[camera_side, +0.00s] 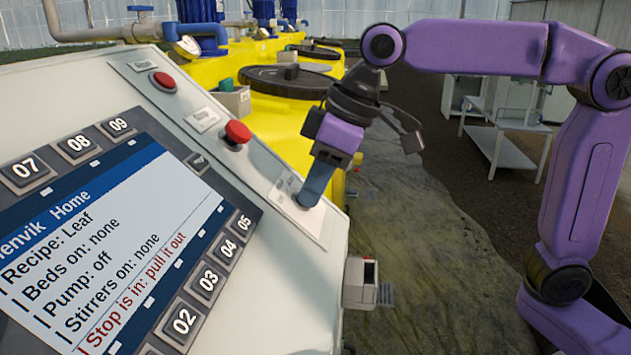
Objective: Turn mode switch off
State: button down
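My gripper (314,188) is at the right end of the sloped control panel (270,244), pointing down at a pale label plate (287,210). Its blue-grey fingers overlap in this view and reach the plate or stop just above it. I cannot tell whether they are apart or closed on something. No switch knob shows clearly on the plate; the fingers cover part of it, so the mode switch and its position are hidden.
A red mushroom button (237,132) and a smaller red button (163,81) stand on the panel. The screen (110,235) reads "Stop is in: pull it out" and "Pump: off". Yellow tanks (285,112) stand behind. A grey box (361,283) juts from the panel's right side.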

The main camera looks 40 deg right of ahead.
jog(key=shift+n, duration=0.4)
jog(key=n, duration=0.2)
jog(key=n+t+h, duration=0.1)
jog(key=shift+s+a+n+t, duration=0.15)
jog(key=shift+n+t, duration=0.15)
jog(key=shift+n, duration=0.1)
jog(key=shift+n+t, duration=0.5)
jog(key=shift+n, duration=1.1)
jog(key=c, duration=1.2)
grip_release()
jog(key=shift+s, duration=0.1)
jog(key=v, duration=1.7)
jog(key=shift+s+a+r, duration=0.1)
jog(key=shift+s+a, duration=0.1)
